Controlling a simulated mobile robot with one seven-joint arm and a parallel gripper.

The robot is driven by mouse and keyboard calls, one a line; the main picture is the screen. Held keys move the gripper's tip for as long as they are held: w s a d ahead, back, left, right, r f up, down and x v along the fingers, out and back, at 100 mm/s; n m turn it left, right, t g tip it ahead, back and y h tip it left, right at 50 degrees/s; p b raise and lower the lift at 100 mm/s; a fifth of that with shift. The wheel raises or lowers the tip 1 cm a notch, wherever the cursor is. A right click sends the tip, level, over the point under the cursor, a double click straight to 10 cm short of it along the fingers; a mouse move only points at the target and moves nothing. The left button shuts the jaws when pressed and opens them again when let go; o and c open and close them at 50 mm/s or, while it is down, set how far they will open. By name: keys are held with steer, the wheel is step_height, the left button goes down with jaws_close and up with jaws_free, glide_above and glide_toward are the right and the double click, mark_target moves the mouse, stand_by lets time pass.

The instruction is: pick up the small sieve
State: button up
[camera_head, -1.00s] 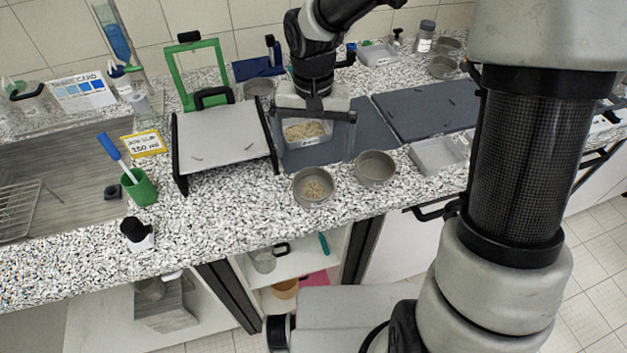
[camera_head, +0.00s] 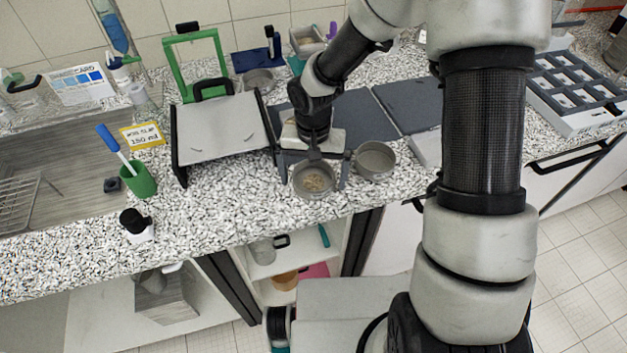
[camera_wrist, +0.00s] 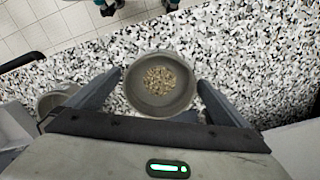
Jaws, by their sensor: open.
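A round grey metal pan with tan grains (camera_head: 314,190) sits near the counter's front edge. It also shows in the wrist view (camera_wrist: 158,101). My gripper (camera_head: 314,172) is open and points down over this pan, with one finger on each side. In the wrist view, the gripper (camera_wrist: 160,78) has gaps between both fingers and the rim. I cannot tell the fingers' height against the rim. A second round pan, empty (camera_head: 376,159), stands just to the right and is partly visible at left in the wrist view (camera_wrist: 52,100). I cannot tell which is the small sieve.
A grey plate with black side frames (camera_head: 222,128) stands left of my gripper. Dark mats (camera_head: 365,112) lie behind. A light tray (camera_head: 426,148) is at right, partly hidden by my arm. Another round pan (camera_head: 258,82) is at the back.

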steer(key=c, duration=1.2)
steer(key=shift+r, duration=0.1)
